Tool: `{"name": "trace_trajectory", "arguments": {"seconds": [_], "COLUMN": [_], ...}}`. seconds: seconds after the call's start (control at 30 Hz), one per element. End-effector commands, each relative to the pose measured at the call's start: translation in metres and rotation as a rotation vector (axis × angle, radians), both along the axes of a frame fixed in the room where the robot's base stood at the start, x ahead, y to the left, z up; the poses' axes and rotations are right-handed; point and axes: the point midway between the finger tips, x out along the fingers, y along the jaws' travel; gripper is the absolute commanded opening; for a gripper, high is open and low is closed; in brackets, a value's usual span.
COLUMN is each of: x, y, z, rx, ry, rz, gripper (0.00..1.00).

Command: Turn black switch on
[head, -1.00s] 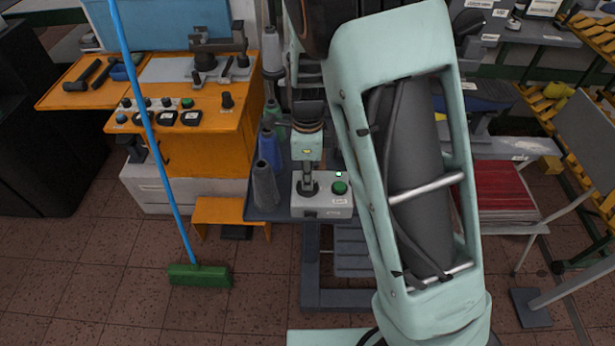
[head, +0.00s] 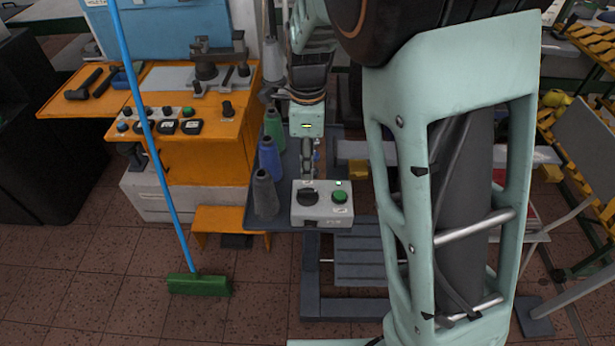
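A light grey control box (head: 322,216) sits at the front edge of the dark blue-grey bench. On its top left is the black switch (head: 307,197), a round knob now in clear view. To its right is a green button (head: 339,197), with a small bright green light (head: 338,184) behind it. My gripper (head: 308,174) points down just behind the black switch in the picture and looks apart from it. Its fingers look narrow and small, and I cannot tell whether they are open or shut. I see nothing held.
Thread cones stand left of the box, including a grey one (head: 265,193) and a blue one (head: 269,158). An orange machine (head: 205,152) and a blue-handled green broom (head: 200,284) are further left. My arm covers much of the right side.

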Motion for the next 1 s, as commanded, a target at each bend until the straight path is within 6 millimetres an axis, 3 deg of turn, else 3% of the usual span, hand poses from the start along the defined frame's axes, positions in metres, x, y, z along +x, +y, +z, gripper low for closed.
{"name": "trace_trajectory", "arguments": {"seconds": [0.1, 0.23, 0.8, 1.0], "x": [0.000, 0.000, 0.000, 0.021], "y": [0.000, 0.000, 0.000, 0.002], "z": [0.019, 0.029, 0.032, 0.056], "rx": [0.001, 0.000, 0.001, 0.061], "ry": [-0.002, 0.000, -0.001, -0.085], "rz": [0.001, -0.001, -0.001, -0.011], "gripper": [0.25, 0.25, 0.25, 0.25]}}
